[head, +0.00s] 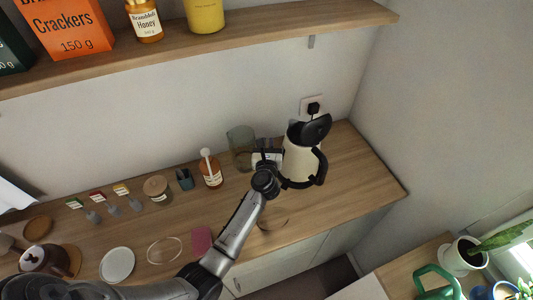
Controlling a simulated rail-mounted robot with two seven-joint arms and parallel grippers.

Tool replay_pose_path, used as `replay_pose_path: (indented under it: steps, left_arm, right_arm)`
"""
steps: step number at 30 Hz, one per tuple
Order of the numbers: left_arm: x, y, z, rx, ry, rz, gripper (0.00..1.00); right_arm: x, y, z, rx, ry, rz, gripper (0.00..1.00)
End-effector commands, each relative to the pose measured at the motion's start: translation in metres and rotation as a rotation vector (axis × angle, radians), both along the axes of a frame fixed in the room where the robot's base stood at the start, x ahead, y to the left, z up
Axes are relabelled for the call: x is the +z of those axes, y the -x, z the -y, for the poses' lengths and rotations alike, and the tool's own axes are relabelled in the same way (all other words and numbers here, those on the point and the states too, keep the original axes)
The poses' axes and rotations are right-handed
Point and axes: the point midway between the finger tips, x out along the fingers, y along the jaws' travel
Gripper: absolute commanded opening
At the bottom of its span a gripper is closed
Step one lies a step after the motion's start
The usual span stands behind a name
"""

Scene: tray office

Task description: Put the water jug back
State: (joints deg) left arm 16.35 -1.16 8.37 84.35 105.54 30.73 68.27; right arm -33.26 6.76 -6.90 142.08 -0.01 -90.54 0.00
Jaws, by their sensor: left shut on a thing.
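The water jug (239,143) looks like a clear grey glass cylinder near the wall at the back of the wooden counter, left of the kettle. My left gripper (267,158) is at the jug's right side and is shut on it. The jug looks upright. My gripper hides the part of the jug that it holds, and I cannot tell whether the jug's base touches the counter. My right gripper is not in view.
A cream kettle (299,163) with a black lid stands close to the right of my left gripper. A honey jar with a dipper (211,174) stands to the left. A shelf (260,33) overhangs the back. The counter's right end (368,178) is clear.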

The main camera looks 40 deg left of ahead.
Motion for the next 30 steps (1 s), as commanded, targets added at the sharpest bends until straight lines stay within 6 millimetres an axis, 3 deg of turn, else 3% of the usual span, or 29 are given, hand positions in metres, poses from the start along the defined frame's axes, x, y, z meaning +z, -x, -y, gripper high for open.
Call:
replay_pose_path:
  steps: [9,25,26,30]
  left_arm:
    - [-0.033,0.0,-0.001,0.001,-0.004,-0.001,0.0]
    - [-0.04,0.0,0.0,0.0,-0.003,0.002,0.0]
    - [-0.041,0.0,0.0,0.001,0.0,0.0,0.15]
    - [-0.04,0.0,0.0,0.0,0.0,0.0,0.28]
  right_arm:
    - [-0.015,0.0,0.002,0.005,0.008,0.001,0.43]
    - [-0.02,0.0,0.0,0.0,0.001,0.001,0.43]
    - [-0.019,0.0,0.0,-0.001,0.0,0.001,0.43]
    - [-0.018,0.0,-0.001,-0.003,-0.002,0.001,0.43]
